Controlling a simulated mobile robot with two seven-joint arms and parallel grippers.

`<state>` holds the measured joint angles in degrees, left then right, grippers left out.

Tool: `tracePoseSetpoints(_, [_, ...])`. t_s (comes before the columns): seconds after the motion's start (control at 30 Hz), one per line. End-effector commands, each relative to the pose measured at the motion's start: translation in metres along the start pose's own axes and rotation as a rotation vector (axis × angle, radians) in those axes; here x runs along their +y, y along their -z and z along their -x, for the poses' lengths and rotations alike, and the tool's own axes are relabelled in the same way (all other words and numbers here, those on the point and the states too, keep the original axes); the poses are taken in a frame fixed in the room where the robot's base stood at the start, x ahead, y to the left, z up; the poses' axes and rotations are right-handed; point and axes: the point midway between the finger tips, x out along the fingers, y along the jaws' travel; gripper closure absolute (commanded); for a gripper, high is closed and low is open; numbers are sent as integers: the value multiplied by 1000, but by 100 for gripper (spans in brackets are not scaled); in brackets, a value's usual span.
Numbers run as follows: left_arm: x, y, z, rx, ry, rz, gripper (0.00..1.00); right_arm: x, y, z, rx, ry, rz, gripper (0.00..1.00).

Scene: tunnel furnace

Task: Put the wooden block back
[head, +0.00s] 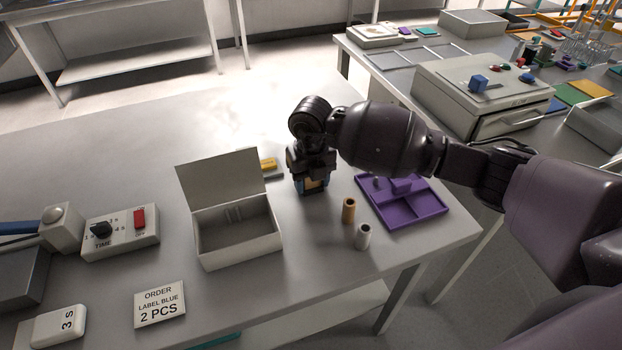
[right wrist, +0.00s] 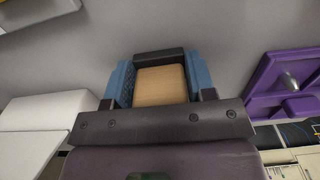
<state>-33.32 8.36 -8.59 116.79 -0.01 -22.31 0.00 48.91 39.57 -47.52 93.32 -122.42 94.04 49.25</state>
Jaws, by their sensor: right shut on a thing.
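My right gripper (head: 312,187) is shut on the wooden block (right wrist: 160,85). In the right wrist view, the tan block fills the space between the two blue fingers. In the head view, my gripper hangs over the grey table, between the open white box and the purple tray, and mostly hides the block. Whether the block touches the table is hard to tell. My left gripper is not in view.
The open white box (head: 208,257) stands left of my gripper, with a yellow item (head: 268,164) behind it. A tan cylinder (head: 348,210) and a silver cylinder (head: 363,237) stand near the purple tray (head: 430,204). An order card (head: 160,304) lies front left.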

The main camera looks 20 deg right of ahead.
Motion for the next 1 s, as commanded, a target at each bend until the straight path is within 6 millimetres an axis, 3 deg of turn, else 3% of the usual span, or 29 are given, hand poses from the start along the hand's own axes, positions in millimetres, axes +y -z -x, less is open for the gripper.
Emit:
tracePoseSetpoints(0.03, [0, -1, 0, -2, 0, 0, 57, 0, 0, -2, 1, 0, 0, 69])
tracePoseSetpoints(0.07, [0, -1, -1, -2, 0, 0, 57, 0, 0, -2, 1, 0, 0, 48])
tracePoseSetpoints(0.23, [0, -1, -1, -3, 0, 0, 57, 0, 0, -2, 1, 0, 0, 24])
tracePoseSetpoints(0.63, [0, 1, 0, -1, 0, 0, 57, 0, 0, 8, -2, 0, 0, 24])
tracePoseSetpoints(1.0, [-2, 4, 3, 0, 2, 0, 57, 0, -1, 76, -5, 1, 1, 24])
